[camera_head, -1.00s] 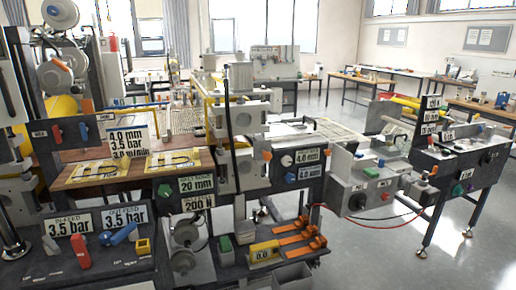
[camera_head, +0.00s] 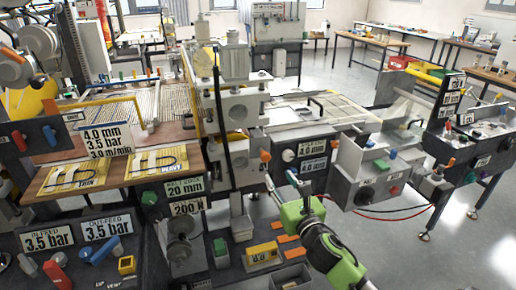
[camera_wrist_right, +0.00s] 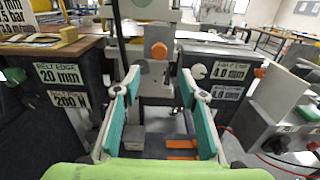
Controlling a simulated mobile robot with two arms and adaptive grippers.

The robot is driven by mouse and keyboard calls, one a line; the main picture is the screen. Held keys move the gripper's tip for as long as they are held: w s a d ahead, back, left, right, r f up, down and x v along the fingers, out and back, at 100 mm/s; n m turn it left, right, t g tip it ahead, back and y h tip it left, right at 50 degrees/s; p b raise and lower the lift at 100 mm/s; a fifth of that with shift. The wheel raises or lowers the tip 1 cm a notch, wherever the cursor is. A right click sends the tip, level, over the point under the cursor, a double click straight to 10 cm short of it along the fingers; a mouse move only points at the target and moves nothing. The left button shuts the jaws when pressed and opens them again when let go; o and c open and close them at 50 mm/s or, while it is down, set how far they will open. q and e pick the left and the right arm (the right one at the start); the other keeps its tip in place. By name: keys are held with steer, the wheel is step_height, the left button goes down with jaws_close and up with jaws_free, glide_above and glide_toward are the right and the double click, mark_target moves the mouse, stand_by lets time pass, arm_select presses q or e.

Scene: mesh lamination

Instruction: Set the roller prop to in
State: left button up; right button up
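No part that I can see is labelled as the roller prop, so I cannot tell for sure which one it is. An orange knob (camera_head: 265,156) sits on the front of the white roller stand; it also shows in the wrist view (camera_wrist_right: 158,50), standing upright on a pale block. My right gripper (camera_head: 281,181) is open and empty, in front of and below this knob. In the wrist view my right gripper (camera_wrist_right: 160,82) has its teal-lined fingers apart, with the knob beyond and between their tips, not touched. My left gripper is not in view.
The belt edge panel (camera_head: 181,187) is left of the stand and a panel with a second orange knob (camera_head: 335,143) is right of it. A lower shelf holds a yellow block (camera_head: 262,253), a green block (camera_head: 220,247) and orange pieces. A grey box (camera_head: 367,190) stands at the right.

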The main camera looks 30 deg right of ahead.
mark_target(267, 158)
steer(key=x, duration=0.3)
steer(key=p+x, duration=0.1)
steer(key=x, duration=0.3)
steer(key=p+x, duration=0.1)
steer(key=x, duration=0.3)
steer(key=shift+w+r, duration=0.25)
steer(key=shift+r, duration=0.05)
steer(key=shift+x, duration=1)
steer(key=shift+a+f, duration=0.1)
jaws_close()
steer(key=b+x, duration=0.2)
steer(key=x, duration=0.4)
steer(key=shift+w+f, duration=0.1)
steer(key=shift+r, duration=0.3)
